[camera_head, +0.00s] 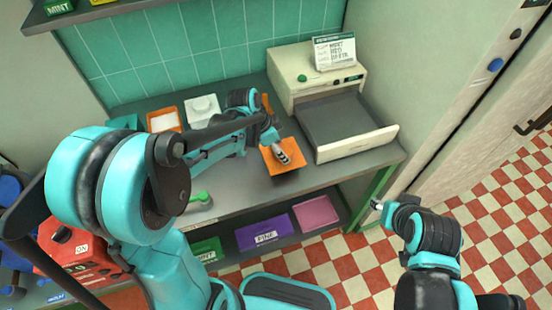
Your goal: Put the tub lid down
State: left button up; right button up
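An orange square tub lid (271,160) is at the middle of the grey counter, in front of the machine. My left gripper (284,156) is over it and appears shut on its top. A dark band shows below the lid's front edge, so it looks a little above the counter, but the gap is hard to judge. My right gripper (378,205) is off the counter's right front corner, over the floor. Its fingertips are too small to tell open from shut.
A cream machine (290,88) with an open grey tray (345,115) stands at the back right. A white lid (203,112), an orange-rimmed tub (163,121) and a green-handled tool (201,200) are on the left.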

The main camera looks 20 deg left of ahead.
aim_at(276, 156)
pick_arm(q)
jog(key=shift+w+a+f, duration=0.45)
jog(key=shift+a+f, duration=0.1)
jog(key=shift+a, duration=0.15)
notch_tip(276, 156, down, 4)
jog(key=shift+f+b, duration=0.1)
jog(key=shift+b, duration=1)
jog(key=o, duration=1.2)
jog(key=shift+c, duration=0.2)
